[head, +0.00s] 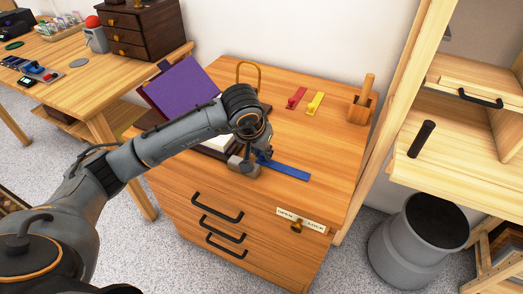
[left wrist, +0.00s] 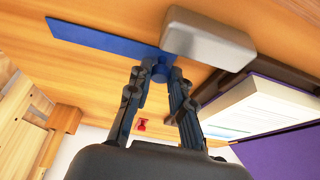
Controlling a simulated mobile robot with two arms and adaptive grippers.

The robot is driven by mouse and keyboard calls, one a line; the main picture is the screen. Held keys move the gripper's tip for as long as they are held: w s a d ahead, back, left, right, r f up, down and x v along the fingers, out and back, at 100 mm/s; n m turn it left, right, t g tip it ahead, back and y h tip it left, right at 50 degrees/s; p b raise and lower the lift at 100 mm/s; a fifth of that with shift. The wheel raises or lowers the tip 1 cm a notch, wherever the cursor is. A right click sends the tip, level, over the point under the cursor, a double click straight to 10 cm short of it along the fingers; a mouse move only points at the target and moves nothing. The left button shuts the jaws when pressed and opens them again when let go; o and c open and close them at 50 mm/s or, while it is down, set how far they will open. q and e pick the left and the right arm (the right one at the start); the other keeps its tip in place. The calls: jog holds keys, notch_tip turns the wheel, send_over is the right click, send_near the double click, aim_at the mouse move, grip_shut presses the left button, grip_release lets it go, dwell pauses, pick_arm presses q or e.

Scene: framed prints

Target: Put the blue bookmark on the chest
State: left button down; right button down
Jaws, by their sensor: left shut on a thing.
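The blue bookmark (head: 287,171) is a flat strip at the front of the wooden chest (head: 335,150) top. It also shows in the left wrist view (left wrist: 100,38), with a round blue knob at one end. My left gripper (head: 264,156) points down there, and its fingers (left wrist: 160,72) are shut on the knob. The strip is on or very close to the chest top; I cannot tell if it touches. A grey block (head: 243,166) sits right beside the knob end. My right gripper is not in view.
A book with a purple cover (head: 182,88) stands open behind my left arm. Red (head: 297,97) and yellow (head: 315,103) bookmarks lie at the back of the chest, near a wooden holder (head: 360,110). A grey bin (head: 400,250) stands right.

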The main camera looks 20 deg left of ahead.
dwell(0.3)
pick_arm(q)
jog(key=c, duration=1.2)
grip_release()
